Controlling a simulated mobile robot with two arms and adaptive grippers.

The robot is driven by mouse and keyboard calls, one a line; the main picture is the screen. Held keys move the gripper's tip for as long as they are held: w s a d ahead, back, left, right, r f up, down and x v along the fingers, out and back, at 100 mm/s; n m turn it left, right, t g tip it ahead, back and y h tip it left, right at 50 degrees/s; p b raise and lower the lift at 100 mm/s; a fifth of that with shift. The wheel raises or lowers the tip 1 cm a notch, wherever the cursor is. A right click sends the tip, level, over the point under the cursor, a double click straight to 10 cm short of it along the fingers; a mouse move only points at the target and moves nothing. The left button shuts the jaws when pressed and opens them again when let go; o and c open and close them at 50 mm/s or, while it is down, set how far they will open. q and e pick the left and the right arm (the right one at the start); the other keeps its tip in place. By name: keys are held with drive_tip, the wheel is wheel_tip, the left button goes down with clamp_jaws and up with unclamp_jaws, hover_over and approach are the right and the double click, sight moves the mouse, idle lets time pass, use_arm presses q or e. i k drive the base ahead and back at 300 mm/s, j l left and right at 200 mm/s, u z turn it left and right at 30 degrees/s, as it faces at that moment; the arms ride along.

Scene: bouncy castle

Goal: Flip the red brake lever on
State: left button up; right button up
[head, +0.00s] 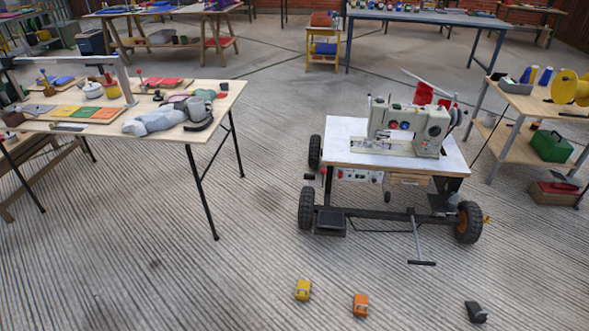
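A wheeled cart (340,147) with a white top carries a pale sewing machine (430,125). I cannot clearly pick out a red brake lever on it. A control panel (358,176) with small red and green spots sits under the cart's front edge. Larger red parts (424,93) show behind the sewing machine; I cannot tell what they are. A small orange-yellow piece (487,219) sticks out beside the front right wheel (468,222). Neither of my grippers is in view.
A T-ended bar (416,240) reaches from the cart's front toward the floor. A yellow toy car (303,290), an orange toy car (361,305) and a dark object (476,311) lie on the floor. A cluttered table (222,101) stands left. Floor between is clear.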

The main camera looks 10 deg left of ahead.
sight(307, 177)
drive_tip(key=i+j, duration=0.15)
drive_tip(key=j, duration=0.45)
drive_tip(key=i+j+z, duration=0.15)
drive_tip(key=j, duration=0.5)
drive_tip(key=i+j, duration=0.1)
drive_tip(key=j, duration=0.5)
drive_tip(key=i+j+z, duration=0.15)
drive_tip(key=j, duration=0.5)
drive_tip(key=i, duration=0.95)
